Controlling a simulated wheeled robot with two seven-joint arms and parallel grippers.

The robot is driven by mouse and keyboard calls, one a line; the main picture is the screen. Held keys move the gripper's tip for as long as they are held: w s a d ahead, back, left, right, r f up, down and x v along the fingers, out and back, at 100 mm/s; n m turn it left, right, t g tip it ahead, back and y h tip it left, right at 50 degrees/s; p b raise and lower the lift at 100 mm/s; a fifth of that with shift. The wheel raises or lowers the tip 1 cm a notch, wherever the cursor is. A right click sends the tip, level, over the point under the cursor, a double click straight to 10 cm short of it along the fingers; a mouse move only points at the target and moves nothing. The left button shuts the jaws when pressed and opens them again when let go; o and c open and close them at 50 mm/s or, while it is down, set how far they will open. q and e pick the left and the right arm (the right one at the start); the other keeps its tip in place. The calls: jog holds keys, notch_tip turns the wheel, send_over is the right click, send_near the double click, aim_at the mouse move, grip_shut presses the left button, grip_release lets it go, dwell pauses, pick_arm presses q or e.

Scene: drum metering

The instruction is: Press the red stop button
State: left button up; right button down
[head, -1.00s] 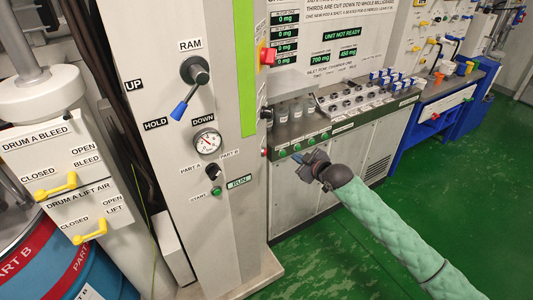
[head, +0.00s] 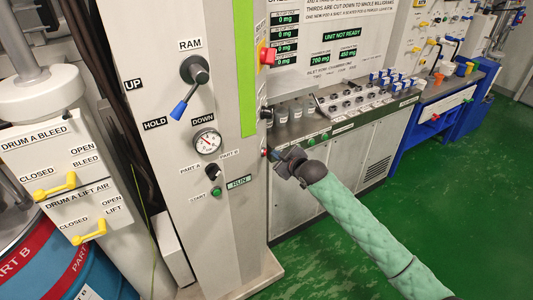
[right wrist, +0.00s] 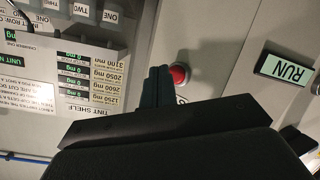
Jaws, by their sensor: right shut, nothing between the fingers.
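The red stop button (head: 265,153) is a small round button on the right side face of the grey column, low beside the RUN display. In the right wrist view the round red button (right wrist: 180,75) shows just right of my shut fingertips. My right gripper (head: 274,153) is shut and empty, its tips pointing left at the button. In the right wrist view the gripper (right wrist: 158,72) overlaps the button's left edge closely. I cannot tell whether they touch. My left gripper is not in view.
A larger red knob (head: 267,56) sits higher on the column's side. The RAM lever (head: 190,85), the gauge (head: 207,143) and the green START button (head: 216,191) are on the front. Behind my arm is a counter (head: 345,122) with jars and valves. Green floor is clear at right.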

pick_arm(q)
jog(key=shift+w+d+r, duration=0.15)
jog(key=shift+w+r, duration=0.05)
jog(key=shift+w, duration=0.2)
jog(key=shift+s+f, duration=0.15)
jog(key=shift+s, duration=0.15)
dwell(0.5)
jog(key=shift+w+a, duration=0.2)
pick_arm(e)
jog(key=shift+a, duration=0.15)
dwell(0.4)
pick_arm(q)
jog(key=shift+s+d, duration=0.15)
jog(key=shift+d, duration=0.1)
pick_arm(e)
jog(key=shift+w+a, duration=0.1)
jog(key=shift+a, duration=0.2)
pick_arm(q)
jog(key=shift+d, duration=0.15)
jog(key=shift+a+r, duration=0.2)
